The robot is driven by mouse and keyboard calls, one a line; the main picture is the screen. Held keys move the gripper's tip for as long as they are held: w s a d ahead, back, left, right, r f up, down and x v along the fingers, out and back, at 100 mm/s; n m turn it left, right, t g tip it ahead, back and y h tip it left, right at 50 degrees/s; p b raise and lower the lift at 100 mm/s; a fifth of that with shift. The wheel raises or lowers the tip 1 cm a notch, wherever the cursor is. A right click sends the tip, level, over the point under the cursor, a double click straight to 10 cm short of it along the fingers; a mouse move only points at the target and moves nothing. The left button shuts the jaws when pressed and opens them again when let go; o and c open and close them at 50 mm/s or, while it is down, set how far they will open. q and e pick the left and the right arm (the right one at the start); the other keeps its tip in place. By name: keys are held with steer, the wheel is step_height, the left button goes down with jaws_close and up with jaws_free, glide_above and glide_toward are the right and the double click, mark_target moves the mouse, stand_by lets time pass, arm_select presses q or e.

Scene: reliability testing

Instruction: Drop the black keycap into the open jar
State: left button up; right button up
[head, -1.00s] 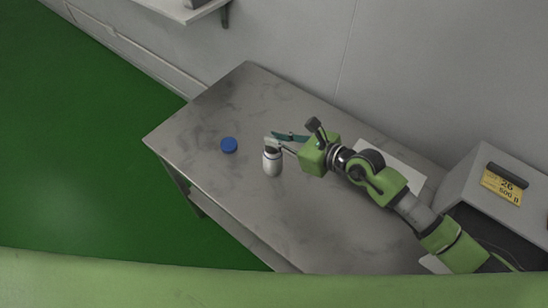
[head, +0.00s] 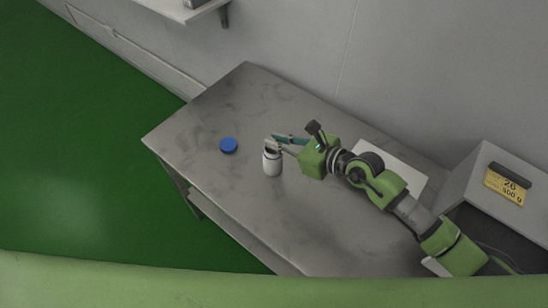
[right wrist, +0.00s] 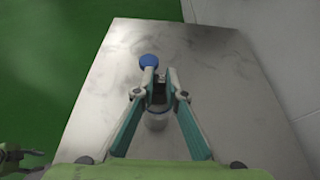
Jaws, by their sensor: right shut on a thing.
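The open jar (head: 272,164), white with a grey rim, stands upright on the grey table. In the right wrist view the jar (right wrist: 156,122) shows below and between my fingers. My right gripper (head: 271,144) has its fingertips right at the jar's mouth, seen from above. The right gripper (right wrist: 160,82) is shut on the black keycap (right wrist: 159,87), a small dark piece between the fingertips. The fingers hide most of it, and the head view does not show it clearly.
A round blue lid (head: 228,145) lies flat on the table (head: 215,110), left of the jar. A white sheet (head: 408,168) lies behind my right arm. A grey box with a yellow label (head: 507,187) stands at the right.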

stand_by(0.3)
steer(key=o, duration=0.8)
steer(key=shift+d, duration=0.1)
steer(key=v, duration=1.2)
steer(key=shift+s, duration=0.1)
